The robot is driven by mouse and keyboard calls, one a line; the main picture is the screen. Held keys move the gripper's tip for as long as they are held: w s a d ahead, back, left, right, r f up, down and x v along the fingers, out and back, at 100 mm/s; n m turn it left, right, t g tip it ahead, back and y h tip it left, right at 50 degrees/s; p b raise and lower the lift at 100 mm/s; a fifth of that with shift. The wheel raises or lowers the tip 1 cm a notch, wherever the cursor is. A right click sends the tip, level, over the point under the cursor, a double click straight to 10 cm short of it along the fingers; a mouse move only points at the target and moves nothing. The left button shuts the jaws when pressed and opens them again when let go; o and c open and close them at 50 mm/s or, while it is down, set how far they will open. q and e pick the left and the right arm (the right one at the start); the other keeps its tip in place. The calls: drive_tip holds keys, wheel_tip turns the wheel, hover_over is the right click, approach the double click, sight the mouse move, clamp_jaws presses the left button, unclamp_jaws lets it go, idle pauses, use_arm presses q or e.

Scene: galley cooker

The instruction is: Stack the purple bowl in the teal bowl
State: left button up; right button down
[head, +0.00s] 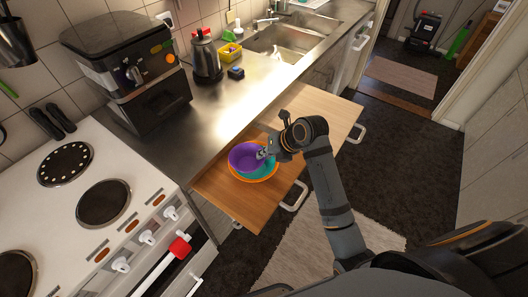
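The purple bowl (243,156) is over the teal bowl (264,171), set off toward its upper left. The teal bowl shows as a crescent at the right and below. My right gripper (264,154) is at the right rim of the purple bowl and appears shut on it; its fingertips are small in this view. I cannot tell whether the two bowls touch. My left gripper is not in view.
An orange rim (252,181) shows under the teal bowl. They are on a pull-out wooden board (224,197) with free room toward its far end. A kettle (206,60), a yellow container (231,53) and a black coffee machine (128,72) stand on the counter. A stove is at left.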

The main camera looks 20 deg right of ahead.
drive_tip(key=shift+f+b, duration=0.35)
drive_tip(key=shift+f, duration=0.25)
drive_tip(key=c, duration=1.5)
unclamp_jaws()
drive_tip(key=shift+r, duration=0.25)
drive_tip(key=shift+v, duration=6.3)
drive_tip(key=shift+w+a, duration=0.1)
drive_tip(key=shift+a, duration=0.05)
